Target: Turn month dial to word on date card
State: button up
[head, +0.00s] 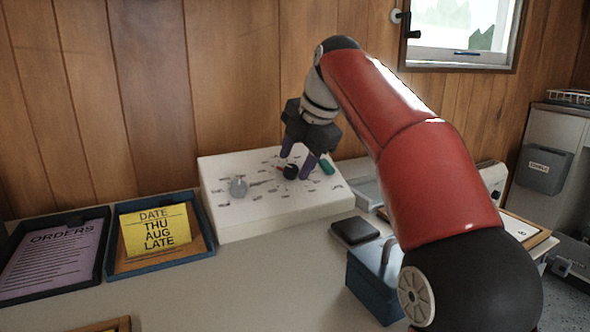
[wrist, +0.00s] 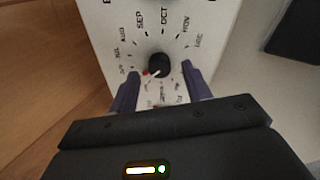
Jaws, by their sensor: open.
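The white dial box (head: 275,213) stands against the wood wall. Its black month dial (head: 291,172) has a red mark; it also shows in the wrist view (wrist: 159,66). Printed months around it include AUG, SEP, OCT and NOV. The red mark points left and slightly down in the wrist view, below AUG, toward print too small to read surely. The yellow date card (head: 156,231) reads DATE, THU, AUG, LATE. My gripper (wrist: 160,71) is open, its purple fingers on either side of the dial. I cannot tell whether they touch it.
A grey knob (head: 238,187) and a green knob (head: 327,166) sit on the same box. The card's blue tray (head: 205,226) and a purple ORDERS sheet (head: 52,252) lie left. A dark pad (head: 354,231) and a blue container (head: 371,291) stand right.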

jog(key=shift+x, duration=0.9)
jog(key=c, duration=1)
